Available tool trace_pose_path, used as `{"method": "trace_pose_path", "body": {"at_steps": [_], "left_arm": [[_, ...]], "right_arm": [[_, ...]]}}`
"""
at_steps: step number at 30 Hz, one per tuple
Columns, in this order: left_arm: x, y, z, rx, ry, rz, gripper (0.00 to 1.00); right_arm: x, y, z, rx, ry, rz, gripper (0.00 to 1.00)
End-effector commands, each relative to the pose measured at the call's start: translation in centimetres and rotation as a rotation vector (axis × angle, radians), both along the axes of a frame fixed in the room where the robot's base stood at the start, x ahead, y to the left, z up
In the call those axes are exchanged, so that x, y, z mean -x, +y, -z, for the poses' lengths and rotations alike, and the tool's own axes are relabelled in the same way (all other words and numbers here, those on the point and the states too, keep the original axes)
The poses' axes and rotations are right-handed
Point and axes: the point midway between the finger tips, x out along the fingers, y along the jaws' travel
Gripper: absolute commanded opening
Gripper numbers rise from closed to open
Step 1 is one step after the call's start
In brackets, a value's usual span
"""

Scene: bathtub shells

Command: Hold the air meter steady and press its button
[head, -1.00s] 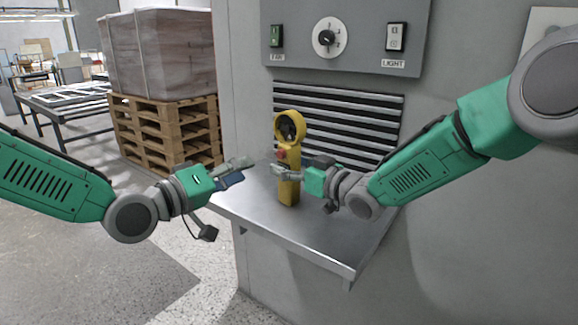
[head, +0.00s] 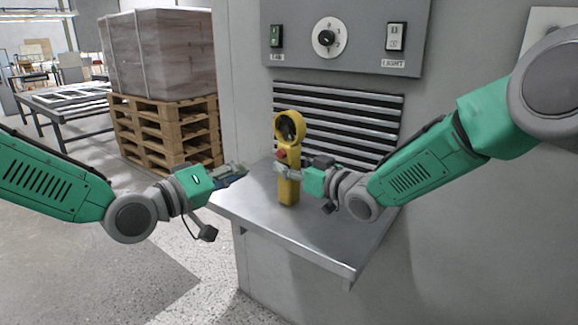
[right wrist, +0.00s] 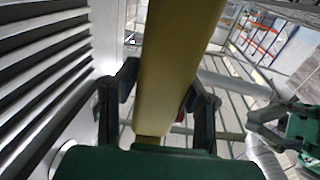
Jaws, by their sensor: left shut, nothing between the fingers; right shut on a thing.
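The air meter (head: 289,189) is yellow, with a round fan ring at its top and a red button (head: 281,153) below the ring. It stands upright on the steel shelf. My right gripper (head: 284,171) is shut around its body from the right, just below the button. In the right wrist view the yellow body (right wrist: 178,70) runs between my two dark fingers. My left gripper (head: 238,169) is shut and empty, left of the meter and apart from it, slightly lower than the button. It also shows at the right of the right wrist view (right wrist: 256,122).
The steel shelf (head: 335,235) is otherwise clear. Behind the meter is a slatted vent (head: 350,115), and above it a panel (head: 365,50) with a dial and two switches. A loaded pallet (head: 165,135) stands on the floor at the back left.

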Motion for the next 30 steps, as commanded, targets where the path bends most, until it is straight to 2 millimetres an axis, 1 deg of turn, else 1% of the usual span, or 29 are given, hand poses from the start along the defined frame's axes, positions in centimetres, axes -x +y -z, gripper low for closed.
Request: {"method": "trace_pose_path", "body": {"at_steps": [25, 30], "left_arm": [[0.01, -0.03, -0.02, 0.000, 0.000, 0.000, 0.00], [-0.15, -0.66, -0.17, 0.009, -0.022, -0.028, 0.00]], "right_arm": [[-0.01, -0.03, -0.07, -0.001, -0.001, 0.000, 0.00], [-0.02, -0.04, -0.07, -0.001, -0.001, 0.000, 0.00]]}}
